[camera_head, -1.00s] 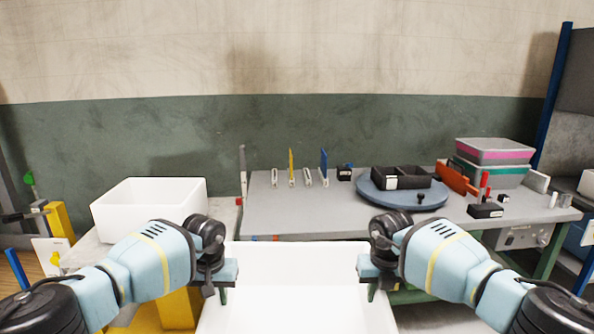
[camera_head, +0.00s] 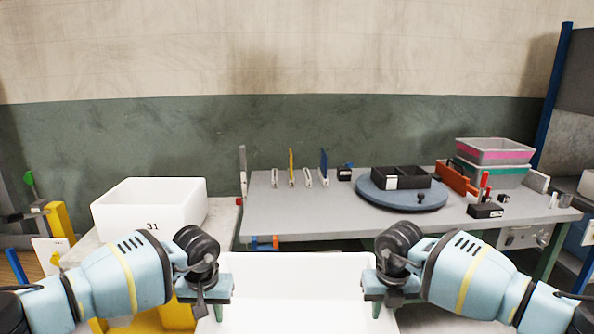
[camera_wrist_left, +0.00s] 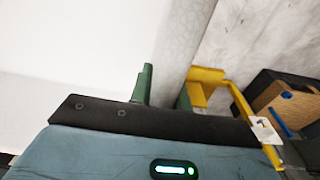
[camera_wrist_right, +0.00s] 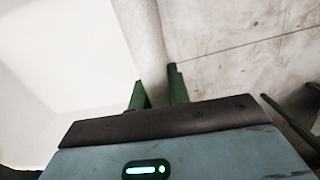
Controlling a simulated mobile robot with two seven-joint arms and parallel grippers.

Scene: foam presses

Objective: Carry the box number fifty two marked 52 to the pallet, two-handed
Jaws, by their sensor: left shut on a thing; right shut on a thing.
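A large white open box (camera_head: 297,295) is between my two grippers at the bottom middle of the head view. No number shows on its visible faces, so I cannot read whether it is 52. My left gripper (camera_head: 216,310) is shut on its left wall, and the wall also shows in the left wrist view (camera_wrist_left: 75,50). My right gripper (camera_head: 378,308) is shut on its right wall, which also shows in the right wrist view (camera_wrist_right: 110,50). The box's underside is hidden. I cannot make out the pallet.
Another white box (camera_head: 150,212), marked 31, stands on a pale surface at left, close to my left arm. A grey workbench (camera_head: 310,222) ahead carries a blue turntable (camera_head: 402,200) with a black tray, upright tools and stacked bins (camera_head: 493,152). Yellow frame parts (camera_head: 60,222) stand at far left.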

